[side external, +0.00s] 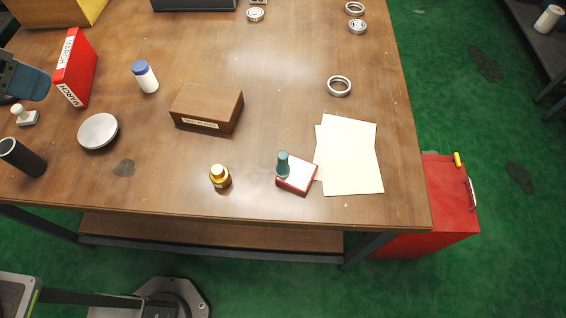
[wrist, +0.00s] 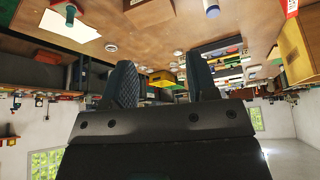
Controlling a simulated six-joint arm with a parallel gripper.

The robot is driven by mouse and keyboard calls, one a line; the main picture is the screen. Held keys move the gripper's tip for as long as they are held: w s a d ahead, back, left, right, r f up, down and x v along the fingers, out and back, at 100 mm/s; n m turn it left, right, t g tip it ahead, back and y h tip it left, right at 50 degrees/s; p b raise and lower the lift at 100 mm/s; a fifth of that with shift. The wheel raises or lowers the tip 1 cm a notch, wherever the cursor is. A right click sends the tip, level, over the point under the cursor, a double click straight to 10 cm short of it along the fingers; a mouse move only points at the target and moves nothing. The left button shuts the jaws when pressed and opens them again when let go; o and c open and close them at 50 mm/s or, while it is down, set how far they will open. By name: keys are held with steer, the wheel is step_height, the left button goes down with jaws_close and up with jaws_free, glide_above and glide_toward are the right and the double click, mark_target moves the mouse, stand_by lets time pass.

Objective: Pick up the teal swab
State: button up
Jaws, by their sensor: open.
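In the side view the only teal thing is a small upright piece (side external: 283,163), which I take as the teal swab. It stands at the left back corner of a small red and white box (side external: 298,177), and I cannot tell whether it rests on the box or just behind it. In the wrist view, which is upside down, a small dark shape (wrist: 70,13) near the paper appears to be the same piece. My gripper (wrist: 160,82) is open and empty there, its two dark fingers apart and well away from the swab.
Paper sheets (side external: 350,160) lie right of the box. An amber bottle (side external: 220,177) stands to its left, a wooden block (side external: 207,107) behind. A white bottle (side external: 145,77), red binder (side external: 76,68), dish (side external: 98,131) and black cup (side external: 22,157) stand left. A metal ring (side external: 339,86) lies behind the paper.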

steer(key=w+d+f+m, duration=0.2)
steer(key=w+d+f, duration=0.15)
steer(key=d, duration=0.55)
steer(key=m+g+h, duration=0.2)
steer(key=m, duration=0.3)
glide_toward(284, 154)
steer(key=x, duration=0.6)
steer(key=shift+d+f, duration=0.1)
steer(key=shift+d, duration=0.25)
steer(key=shift+a+x, duration=0.15)
steer(key=shift+x, duration=1.25)
steer(key=shift+a+x, duration=0.2)
steer(key=shift+x, duration=1.25)
steer(key=shift+f, duration=0.15)
steer(key=shift+c, duration=0.3)
jaws_close()
